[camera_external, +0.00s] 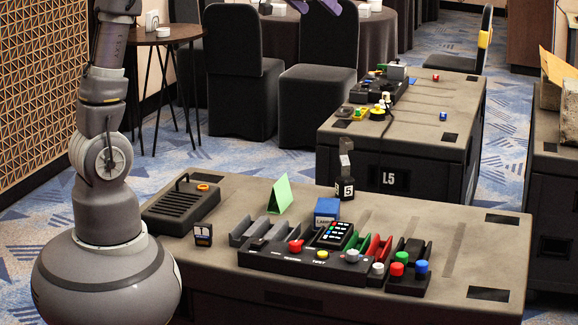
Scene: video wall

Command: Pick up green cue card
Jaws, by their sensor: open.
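The green cue card (280,196) is a folded tent card. It stands upright on the near grey table, behind the grey slotted holders and left of the blue box. My gripper (316,5) shows only as two purple fingertips at the top edge of the external view, spread apart with nothing seen between them. It is high above the card and well clear of it. The rest of the gripper and my upper arm are out of the frame.
On the near table (470,240), a control panel (300,264) with knobs lies in front of the card. A blue box (327,211) and a black number 5 stand (345,188) are to its right. A dark slotted box (182,206) lies left. The table's right part is clear.

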